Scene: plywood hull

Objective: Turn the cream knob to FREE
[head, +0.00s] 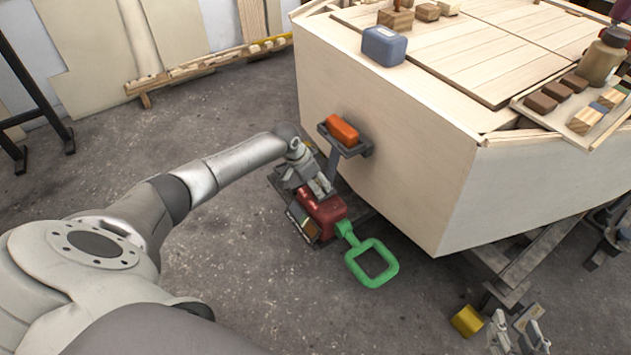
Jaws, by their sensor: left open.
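I cannot make out a cream knob or a FREE mark. My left gripper (319,188) is open, low beside the near side of the plywood hull (385,150). It is just above a red box-like thing (322,214) and hides part of it. Whether they touch is unclear. My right gripper (517,331) appears at the bottom right, partly cut off by the frame edge. Its jaw state is unclear.
A dark bracket (358,151) holding an orange block (342,130) juts from the hull above my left gripper. A green loop handle (371,264) extends from the red thing. A yellow block (467,320) is near my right gripper. Open floor (230,290) lies at lower left.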

